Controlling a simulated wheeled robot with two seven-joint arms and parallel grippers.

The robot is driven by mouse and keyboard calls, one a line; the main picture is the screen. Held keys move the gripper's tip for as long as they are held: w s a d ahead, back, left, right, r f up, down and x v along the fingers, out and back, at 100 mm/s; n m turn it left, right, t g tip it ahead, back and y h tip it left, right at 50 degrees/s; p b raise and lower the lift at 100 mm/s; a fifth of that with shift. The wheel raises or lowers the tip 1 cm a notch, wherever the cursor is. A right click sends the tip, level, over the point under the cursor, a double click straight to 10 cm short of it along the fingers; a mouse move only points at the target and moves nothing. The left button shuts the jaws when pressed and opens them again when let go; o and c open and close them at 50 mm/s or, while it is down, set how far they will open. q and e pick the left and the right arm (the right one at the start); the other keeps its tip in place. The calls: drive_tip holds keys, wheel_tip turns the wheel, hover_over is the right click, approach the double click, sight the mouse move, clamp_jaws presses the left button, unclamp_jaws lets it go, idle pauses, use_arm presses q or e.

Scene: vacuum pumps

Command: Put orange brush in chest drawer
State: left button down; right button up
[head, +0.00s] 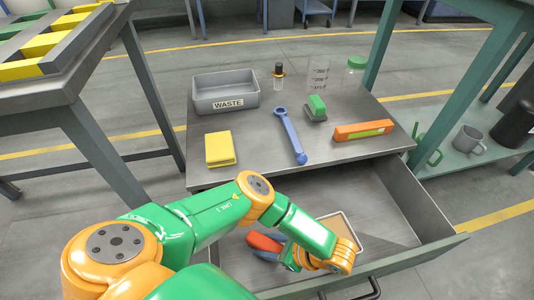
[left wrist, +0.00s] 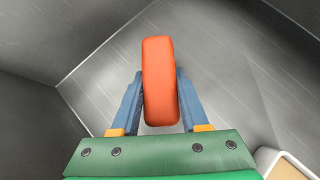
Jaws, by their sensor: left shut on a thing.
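The orange brush (head: 264,242) is between the blue fingers of my left gripper (head: 272,253), which is shut on it. In the left wrist view, the brush (left wrist: 160,85) shows as a rounded orange block pointing away from the wrist, with a finger (left wrist: 131,105) on each side. The gripper and brush are inside the open chest drawer (head: 390,215), on its left side. I cannot tell whether the brush touches the drawer floor. My left forearm hides part of the drawer. My right gripper is not in view.
A pale-rimmed tray (head: 347,226) lies in the drawer beside my wrist. On the chest top are a grey waste bin (head: 226,103), yellow block (head: 220,149), blue wrench (head: 291,138), green-topped block (head: 316,108), orange-green bar (head: 362,130) and jars. The drawer's right side is clear.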

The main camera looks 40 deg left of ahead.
use_arm(q)
drive_tip(key=shift+f, duration=0.15)
drive_tip(key=shift+c, duration=1.7)
unclamp_jaws()
